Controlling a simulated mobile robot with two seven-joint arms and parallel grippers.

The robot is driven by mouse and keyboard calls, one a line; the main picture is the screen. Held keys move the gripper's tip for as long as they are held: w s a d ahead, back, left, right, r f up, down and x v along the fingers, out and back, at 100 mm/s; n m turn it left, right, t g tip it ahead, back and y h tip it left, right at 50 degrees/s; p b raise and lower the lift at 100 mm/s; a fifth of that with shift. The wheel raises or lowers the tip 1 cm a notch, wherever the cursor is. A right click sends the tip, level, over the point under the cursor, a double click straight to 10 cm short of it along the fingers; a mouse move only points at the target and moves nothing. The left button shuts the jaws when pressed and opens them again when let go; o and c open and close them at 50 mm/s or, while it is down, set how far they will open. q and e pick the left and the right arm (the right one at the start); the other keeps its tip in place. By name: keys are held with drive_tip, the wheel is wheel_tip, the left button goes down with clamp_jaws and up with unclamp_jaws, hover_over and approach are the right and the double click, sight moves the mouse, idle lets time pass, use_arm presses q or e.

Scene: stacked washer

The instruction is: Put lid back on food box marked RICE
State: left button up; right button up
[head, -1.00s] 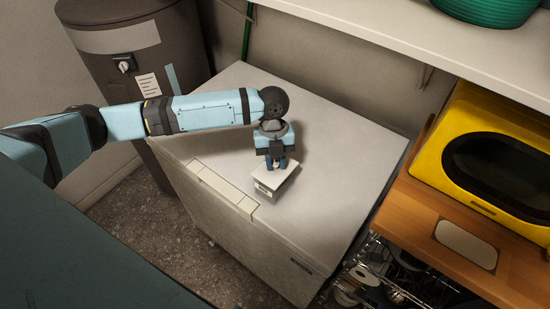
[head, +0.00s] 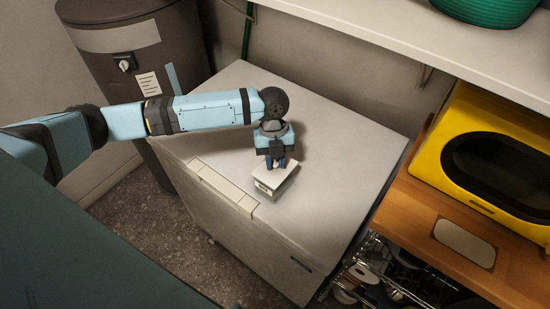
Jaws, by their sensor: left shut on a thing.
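A small white food box (head: 268,191) with a dark marking on its front stands on the white top of the chest appliance, near its front edge. The marking is too small to read. A pale lid (head: 284,174) appears to lie on top of the box; whether it is fully seated I cannot tell. The fingers hide part of the lid. My right gripper is not in view.
The white chest top (head: 340,155) is clear around the box. A yellow microwave-like appliance (head: 495,155) stands on a wooden counter (head: 415,205) at right. A white shelf (head: 400,40) with a green basin (head: 490,8) hangs above. A dark cylindrical tank (head: 140,55) stands at back left.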

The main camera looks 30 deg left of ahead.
use_arm(q)
drive_tip(key=shift+p, duration=0.35)
idle(0.5)
drive_tip(key=o, duration=1.5)
drive_tip(key=shift+c, duration=0.2)
drive_tip(key=shift+r+p, duration=2.35)
drive_tip(key=shift+r, duration=0.05)
drive_tip(key=shift+r+p, duration=0.3)
drive_tip(key=shift+r, duration=0.8)
drive_tip(key=shift+c, duration=0.3)
